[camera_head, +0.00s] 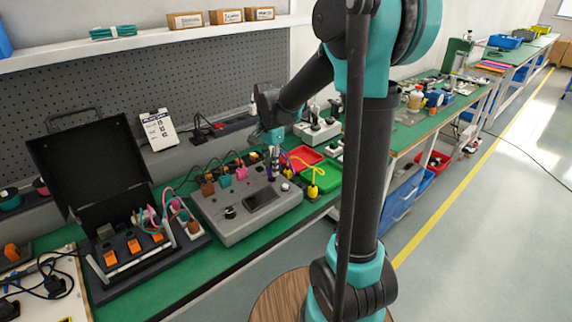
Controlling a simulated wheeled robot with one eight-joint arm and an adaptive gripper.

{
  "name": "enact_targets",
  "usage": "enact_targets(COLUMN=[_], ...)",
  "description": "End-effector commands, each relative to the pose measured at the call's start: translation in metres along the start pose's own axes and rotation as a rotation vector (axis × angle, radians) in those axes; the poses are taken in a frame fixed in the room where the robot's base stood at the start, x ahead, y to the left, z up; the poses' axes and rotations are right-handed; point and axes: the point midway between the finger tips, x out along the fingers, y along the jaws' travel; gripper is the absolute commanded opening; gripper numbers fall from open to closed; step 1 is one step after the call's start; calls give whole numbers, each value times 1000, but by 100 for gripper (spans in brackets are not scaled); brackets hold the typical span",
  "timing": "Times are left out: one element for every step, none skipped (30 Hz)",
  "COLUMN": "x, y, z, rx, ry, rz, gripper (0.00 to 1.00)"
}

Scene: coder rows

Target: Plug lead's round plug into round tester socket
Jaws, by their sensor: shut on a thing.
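The grey tester (232,232) stands on the green bench with a dark display, a knob and a row of coloured plugs along its back. My gripper (274,174) points down over the tester's back right part. It is shut on a small plug, mostly hidden by the fingers; a purple lead (268,162) shows beside it. I cannot tell whether this plug touches a socket. A yellow plug (312,190) on a yellow lead is by the tester's right end. The round socket cannot be made out at this size.
An open black case (95,165) with orange parts stands left of the tester. Red (307,155) and green (328,172) trays lie to the right. A pegboard (190,88) with a shelf rises behind. Several leads loop around the tester's back.

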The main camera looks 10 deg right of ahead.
Motion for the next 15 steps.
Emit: enact_targets(x=[0,0,0,0,0,0,0,0,0,1,1,2,2,3,4], y=[0,0,0,0,0,0,0,0,0,0,0,0,0,0,0], z=[0,0,0,0,0,0,0,0,0,0,0,0,0,0,0], rx=[0,0,0,0,0,0,0,0,0,0,0,0,0,0,0], ry=[0,0,0,0,0,0,0,0,0,0,0,0,0,0,0], rz=[0,0,0,0,0,0,0,0,0,0,0,0,0,0,0], gripper=[0,0,0,0,0,0,0,0,0,0,0,0,0,0,0])
